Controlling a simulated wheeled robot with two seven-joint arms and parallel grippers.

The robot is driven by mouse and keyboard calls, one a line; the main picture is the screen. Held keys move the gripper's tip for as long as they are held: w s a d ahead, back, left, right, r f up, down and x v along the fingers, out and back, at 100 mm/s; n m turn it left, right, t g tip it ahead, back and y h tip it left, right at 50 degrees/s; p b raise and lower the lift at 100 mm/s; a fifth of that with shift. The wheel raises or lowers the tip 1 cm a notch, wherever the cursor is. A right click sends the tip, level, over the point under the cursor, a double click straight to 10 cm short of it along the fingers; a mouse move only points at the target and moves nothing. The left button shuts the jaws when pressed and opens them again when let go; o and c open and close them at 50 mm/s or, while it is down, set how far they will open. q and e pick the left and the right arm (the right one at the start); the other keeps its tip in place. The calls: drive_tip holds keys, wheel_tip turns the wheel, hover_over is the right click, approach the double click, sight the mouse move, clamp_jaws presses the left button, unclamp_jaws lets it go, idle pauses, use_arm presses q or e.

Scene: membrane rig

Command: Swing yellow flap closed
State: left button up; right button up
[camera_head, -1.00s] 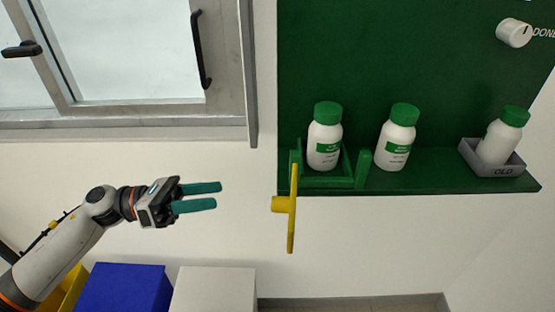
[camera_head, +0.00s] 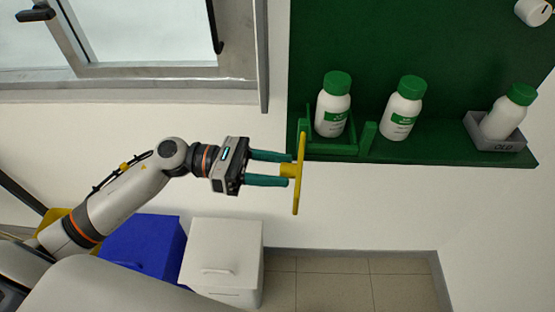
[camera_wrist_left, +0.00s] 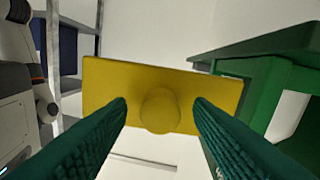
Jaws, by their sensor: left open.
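The yellow flap (camera_head: 300,192) stands out from the left end of the green shelf, seen nearly edge-on in the head view. Its round knob points left toward my left gripper (camera_head: 289,170). The left gripper's teal fingers are open, one on each side of the knob. In the left wrist view the flap (camera_wrist_left: 210,92) fills the middle, and its knob (camera_wrist_left: 160,111) lies between the fingertips (camera_wrist_left: 160,108). I cannot tell whether a finger touches it. My right gripper is not in view.
A white bottle (camera_head: 333,106) stands in the green bay beside the flap. Another bottle (camera_head: 402,108) stands on the green shelf (camera_head: 420,156); a third leans in a grey "OLD" tray (camera_head: 513,145). Blue (camera_head: 140,245) and white (camera_head: 222,262) boxes sit below. A window frame is upper left.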

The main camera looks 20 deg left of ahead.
use_arm(q)
drive_tip(key=shift+d, duration=0.35)
clamp_jaws()
drive_tip(key=shift+d, duration=0.15)
